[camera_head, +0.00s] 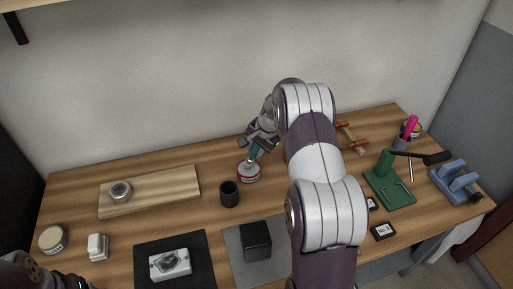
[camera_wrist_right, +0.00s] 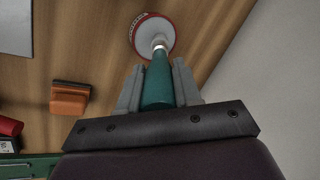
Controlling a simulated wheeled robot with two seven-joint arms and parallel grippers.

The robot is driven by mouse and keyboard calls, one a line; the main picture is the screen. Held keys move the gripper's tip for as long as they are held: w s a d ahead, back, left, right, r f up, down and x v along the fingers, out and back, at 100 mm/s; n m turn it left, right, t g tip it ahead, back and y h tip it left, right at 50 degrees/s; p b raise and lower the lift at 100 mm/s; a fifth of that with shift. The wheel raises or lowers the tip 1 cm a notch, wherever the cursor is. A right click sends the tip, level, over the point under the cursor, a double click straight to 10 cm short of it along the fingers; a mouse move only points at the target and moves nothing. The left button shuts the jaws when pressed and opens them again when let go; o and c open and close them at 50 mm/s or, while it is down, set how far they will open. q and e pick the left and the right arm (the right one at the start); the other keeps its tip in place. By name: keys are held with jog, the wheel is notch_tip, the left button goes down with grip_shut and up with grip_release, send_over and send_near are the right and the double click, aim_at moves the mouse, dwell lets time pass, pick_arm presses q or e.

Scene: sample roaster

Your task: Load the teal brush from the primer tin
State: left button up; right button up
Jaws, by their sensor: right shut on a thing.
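My right gripper (camera_head: 260,139) is shut on the teal brush (camera_head: 256,152), near the back middle of the table. In the right wrist view the teal handle (camera_wrist_right: 158,88) lies between both fingers (camera_wrist_right: 158,66), and its pale metal collar points at the tin. The primer tin (camera_head: 249,175) is small and round with a red and white label; it also shows in the right wrist view (camera_wrist_right: 144,31). The brush's lower end is over or in the tin's mouth; the bristles are hidden, so I cannot tell how deep. My left gripper is out of view.
A dark cup (camera_head: 229,196) stands just front-left of the tin. A wooden board (camera_head: 160,197) with a round metal piece (camera_head: 120,190) lies left. A black block (camera_head: 256,241) stands in front. Right are a green stand (camera_head: 388,187), a blue holder (camera_head: 455,183) and a pen cup (camera_head: 402,143).

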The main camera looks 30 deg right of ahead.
dwell(0.4)
notch_tip(320, 180, up, 7)
jog(key=p, duration=0.6)
dwell(0.5)
